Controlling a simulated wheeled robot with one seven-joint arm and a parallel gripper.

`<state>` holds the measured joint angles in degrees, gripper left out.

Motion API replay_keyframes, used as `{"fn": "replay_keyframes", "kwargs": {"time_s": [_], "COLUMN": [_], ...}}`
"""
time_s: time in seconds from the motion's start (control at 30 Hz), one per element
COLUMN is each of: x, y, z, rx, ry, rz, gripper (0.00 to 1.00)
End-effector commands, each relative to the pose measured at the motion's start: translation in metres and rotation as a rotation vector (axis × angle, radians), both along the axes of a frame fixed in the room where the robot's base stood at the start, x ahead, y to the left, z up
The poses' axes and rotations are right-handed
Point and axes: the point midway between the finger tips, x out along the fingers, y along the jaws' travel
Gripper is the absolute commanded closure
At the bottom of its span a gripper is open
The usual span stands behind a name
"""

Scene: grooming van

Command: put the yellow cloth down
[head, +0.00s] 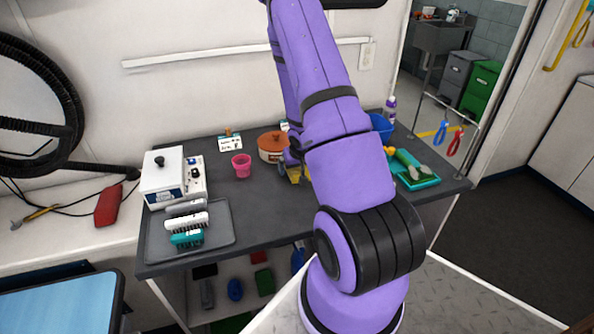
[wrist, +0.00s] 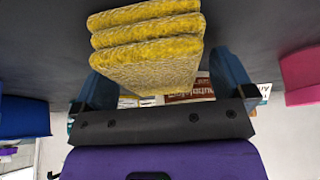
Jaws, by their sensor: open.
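The yellow cloth (wrist: 150,58) is a folded, layered stack that sits between the two blue fingers of my gripper (wrist: 162,75) in the wrist view. The fingers are open, one on each side of it. A gap shows beside the right finger; contact at the left finger is unclear. In the head view a bit of the yellow cloth (head: 294,175) shows at the dark grey table top (head: 262,205), mostly hidden behind my arm. Whether its whole underside rests on the table cannot be seen.
A pink cup (head: 241,166) and a brown pot (head: 272,146) stand left of the cloth. A blue bucket (head: 381,127) and a teal tray (head: 414,180) are to the right. A grey tray with brushes (head: 222,240) lies front left. Bare table lies between cup and arm.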

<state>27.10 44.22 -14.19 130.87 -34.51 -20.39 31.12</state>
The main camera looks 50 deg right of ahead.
Motion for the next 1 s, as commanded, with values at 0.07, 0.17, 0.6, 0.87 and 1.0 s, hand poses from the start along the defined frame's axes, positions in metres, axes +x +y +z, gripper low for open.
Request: {"fn": "replay_keyframes", "kwargs": {"time_s": [0.07,0.17,0.6,0.87,1.0], "x": [0.0001,0.0,0.0,0.0,0.0], "y": [0.0,0.0,0.0,0.0,0.0001], "z": [0.0,0.0001,-0.0025,-0.0024,-0.0023], "rx": [0.0,0.0,0.0,0.0,0.0], "ry": [0.0,0.0,0.0,0.0,0.0], "rz": [0.0,0.0,0.0,0.0,0.0], "gripper": [0.0,0.0,0.14,0.55,0.55]}}
